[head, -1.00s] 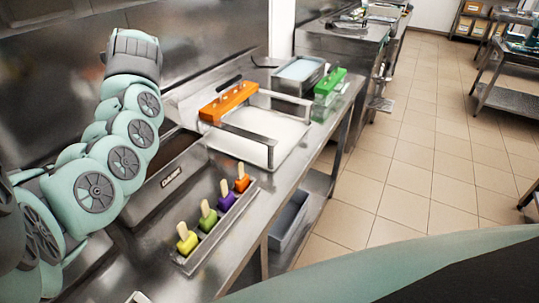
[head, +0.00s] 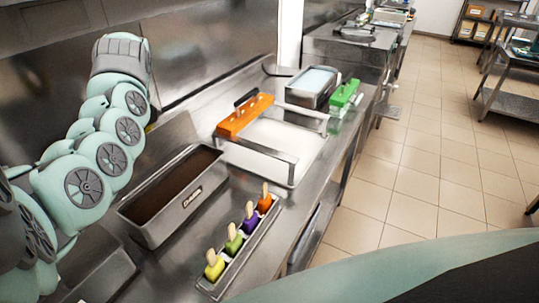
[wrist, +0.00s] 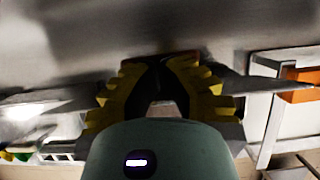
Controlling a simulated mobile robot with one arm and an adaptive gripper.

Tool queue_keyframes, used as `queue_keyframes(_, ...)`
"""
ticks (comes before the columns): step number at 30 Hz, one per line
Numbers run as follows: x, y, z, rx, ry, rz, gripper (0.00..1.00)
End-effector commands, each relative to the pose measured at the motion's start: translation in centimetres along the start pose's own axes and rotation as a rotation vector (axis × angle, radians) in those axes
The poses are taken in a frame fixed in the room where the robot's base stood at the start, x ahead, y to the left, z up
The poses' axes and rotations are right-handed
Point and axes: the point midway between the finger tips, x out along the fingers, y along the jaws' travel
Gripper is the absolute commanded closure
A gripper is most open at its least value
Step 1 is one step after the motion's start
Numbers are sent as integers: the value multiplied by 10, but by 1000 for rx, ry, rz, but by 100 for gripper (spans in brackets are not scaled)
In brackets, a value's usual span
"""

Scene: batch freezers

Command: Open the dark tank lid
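The dark tank (head: 186,202) is a metal tub with dark brown contents on the counter, in the head view. Its top is uncovered and the dark surface shows. A grey metal panel (head: 172,138), which looks like its lid, stands tilted up behind it, partly hidden by my arm. My gripper (wrist: 155,80) has yellow and dark fingers in the wrist view. A grey metal surface fills the view beyond them. Dark shadow between the fingertips hides whether they are closed or touch the panel. In the head view, only a yellow bit shows behind my arm.
A tray with several coloured popsicles (head: 238,245) lies in front of the tank. A white tray (head: 275,150) with an orange block (head: 245,115) stands to the right, then a pale-filled tub (head: 312,82) and a green block (head: 345,95). The right floor is clear.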

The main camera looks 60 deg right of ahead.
Motion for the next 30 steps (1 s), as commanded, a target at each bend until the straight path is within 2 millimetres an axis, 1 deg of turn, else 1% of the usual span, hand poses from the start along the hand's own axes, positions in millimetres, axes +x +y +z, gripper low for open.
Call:
queue_keyframes(5, 1, 1, -1, 0, 3, 3, 100)
queue_keyframes(8, -4, 0, 0, 0, 1, 1, 100)
queue_keyframes(11, -17, -1, 0, 0, -1, -1, 100)
queue_keyframes(15, -45, -2, 1, -1, -4, -5, 100)
queue_keyframes(17, -55, -1, 1, 0, -2, -3, 100)
queue_keyframes(24, -71, 0, 1, -1, 0, -1, 100)
queue_keyframes(30, -76, 0, 0, 0, -1, 0, 100)
